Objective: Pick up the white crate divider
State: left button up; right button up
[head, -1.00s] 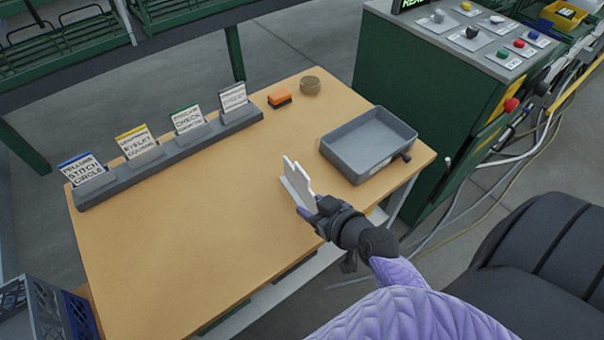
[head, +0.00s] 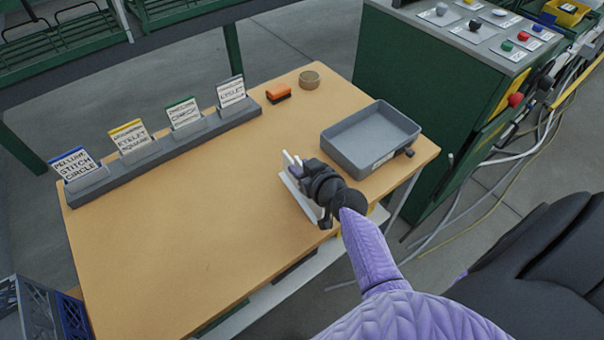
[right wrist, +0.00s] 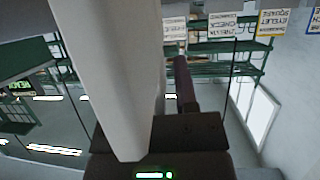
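The white crate divider (head: 289,161) stands at the table's right front, below the grey tray. Its thin upright tips show above my right gripper (head: 299,171), and a flat white part (head: 297,196) shows beside it on the table. My right gripper is at the divider and hides much of it. In the right wrist view the divider (right wrist: 108,75) is a large pale panel close to the camera. One dark finger (right wrist: 185,88) shows along its right side; the other finger is hidden. Whether the fingers grip the panel is unclear. My left gripper is out of view.
A grey tray (head: 345,153) lies just beyond the gripper. A grey card rack (head: 150,158), an orange block (head: 278,93) and a round tan tin (head: 309,79) are along the far side. A crate (head: 40,312) is at lower left. The table's middle (head: 190,220) is clear.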

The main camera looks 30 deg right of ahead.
grip_shut()
dwell(1.1)
